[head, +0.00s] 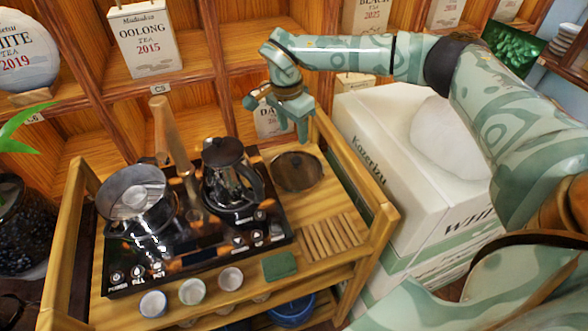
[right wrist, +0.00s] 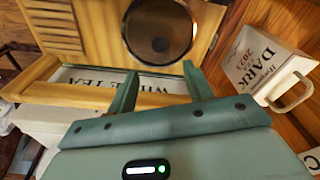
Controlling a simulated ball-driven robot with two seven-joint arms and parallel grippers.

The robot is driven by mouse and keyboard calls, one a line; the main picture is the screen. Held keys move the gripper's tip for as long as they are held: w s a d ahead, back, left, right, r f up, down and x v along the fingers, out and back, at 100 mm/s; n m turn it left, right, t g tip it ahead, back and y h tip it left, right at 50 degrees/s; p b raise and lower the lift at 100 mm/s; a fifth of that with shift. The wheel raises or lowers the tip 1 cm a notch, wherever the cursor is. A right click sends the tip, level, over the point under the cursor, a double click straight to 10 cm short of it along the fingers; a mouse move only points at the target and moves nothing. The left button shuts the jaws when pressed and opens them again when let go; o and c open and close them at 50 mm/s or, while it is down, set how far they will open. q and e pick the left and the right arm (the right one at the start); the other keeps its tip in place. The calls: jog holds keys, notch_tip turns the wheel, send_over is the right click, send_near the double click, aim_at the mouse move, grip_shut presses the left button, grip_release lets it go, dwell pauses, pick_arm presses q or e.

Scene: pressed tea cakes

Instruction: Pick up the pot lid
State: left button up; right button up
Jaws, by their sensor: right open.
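A round glass lid with a dark rim and a small dark knob (head: 297,172) lies flat on the wooden tea table, right of the black kettle. It shows at the top of the right wrist view (right wrist: 158,28). My right gripper (head: 293,128) is open and empty above the table's back edge, behind the lid and apart from it. In the right wrist view its two fingers (right wrist: 158,85) point toward the lid's side of the table. My left gripper is not in view.
A black kettle (head: 227,170) and a glass pot with a strainer (head: 135,205) stand on the black heater panel. A slatted wooden rest (head: 332,237) is in front. A white box (head: 410,150) stands right. A DARK tea container (right wrist: 265,65) is near the gripper.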

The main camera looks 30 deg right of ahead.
send_over(296, 159)
jog(key=f, duration=0.4)
jog(key=shift+w+a+f+b, duration=0.15)
jog(key=shift+a+b, duration=0.2)
jog(key=shift+b, duration=0.05)
jog(key=shift+f, duration=0.7)
jog(key=f, duration=0.1)
jog(key=f+b, duration=0.1)
jog(key=f, duration=0.1)
jog(key=f+b, duration=0.1)
jog(key=shift+d+f, duration=0.3)
jog(key=shift+f, duration=0.1)
jog(key=shift+r, duration=0.1)
jog(key=shift+s, duration=0.2)
grip_shut()
